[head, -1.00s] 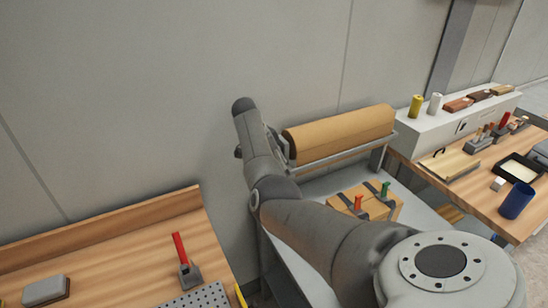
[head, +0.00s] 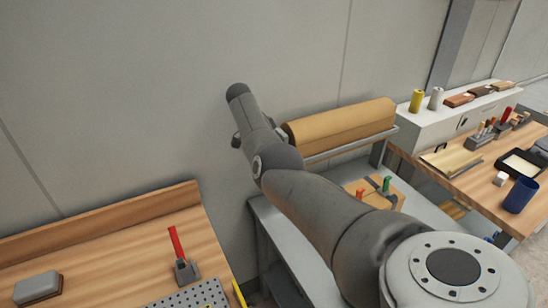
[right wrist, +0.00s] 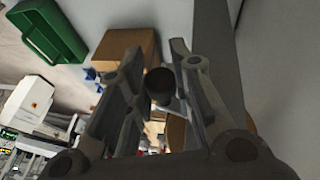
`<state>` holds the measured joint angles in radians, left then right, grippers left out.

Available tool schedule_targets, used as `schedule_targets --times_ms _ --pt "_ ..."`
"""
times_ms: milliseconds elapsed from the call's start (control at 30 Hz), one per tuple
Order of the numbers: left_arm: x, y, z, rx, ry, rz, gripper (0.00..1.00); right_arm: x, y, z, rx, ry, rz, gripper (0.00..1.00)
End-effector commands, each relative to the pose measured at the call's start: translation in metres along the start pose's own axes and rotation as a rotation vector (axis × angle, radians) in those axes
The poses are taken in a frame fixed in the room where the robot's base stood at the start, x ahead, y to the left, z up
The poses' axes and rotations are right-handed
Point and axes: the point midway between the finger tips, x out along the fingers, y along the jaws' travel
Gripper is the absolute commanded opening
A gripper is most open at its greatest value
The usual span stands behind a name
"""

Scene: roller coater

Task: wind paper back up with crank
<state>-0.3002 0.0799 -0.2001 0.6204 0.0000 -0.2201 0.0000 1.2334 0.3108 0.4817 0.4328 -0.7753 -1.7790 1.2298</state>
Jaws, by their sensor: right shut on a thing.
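The brown paper roll (head: 340,128) lies in its holder on a grey stand against the wall, in the head view. My right arm crosses in front of the stand, and its wrist is at the roll's left end. In the right wrist view my right gripper (right wrist: 157,72) is shut on a dark round crank handle (right wrist: 159,86), which sits between its two fingers. The rest of the crank is hidden by my arm and fingers. My left gripper is not in view.
A wooden bench (head: 110,245) at left holds a red-handled tool (head: 178,252) and a grey block (head: 38,287). Clamps stand on a wooden block (head: 390,195) under the roll. A right-hand bench holds a blue cup (head: 520,196) and several tools.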

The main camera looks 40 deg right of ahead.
Motion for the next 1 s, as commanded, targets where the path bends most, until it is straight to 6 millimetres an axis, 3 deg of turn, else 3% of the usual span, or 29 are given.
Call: schedule_targets --times_ms 133,167,333,667,1000 --pt "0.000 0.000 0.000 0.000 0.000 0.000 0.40 -0.001 0.000 -0.001 0.002 0.002 -0.002 0.00" --pt "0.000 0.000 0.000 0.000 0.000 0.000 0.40 -0.001 0.000 -0.001 0.002 0.002 -0.002 0.24" --pt "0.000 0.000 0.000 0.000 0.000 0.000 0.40 0.000 0.000 -0.001 0.002 0.001 -0.002 0.44" --pt "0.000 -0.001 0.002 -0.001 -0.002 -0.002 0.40 -0.003 0.000 0.000 0.000 0.000 -0.002 0.44" --pt "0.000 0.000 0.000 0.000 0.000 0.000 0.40 -0.055 0.000 -0.001 0.001 0.000 -0.004 0.44"
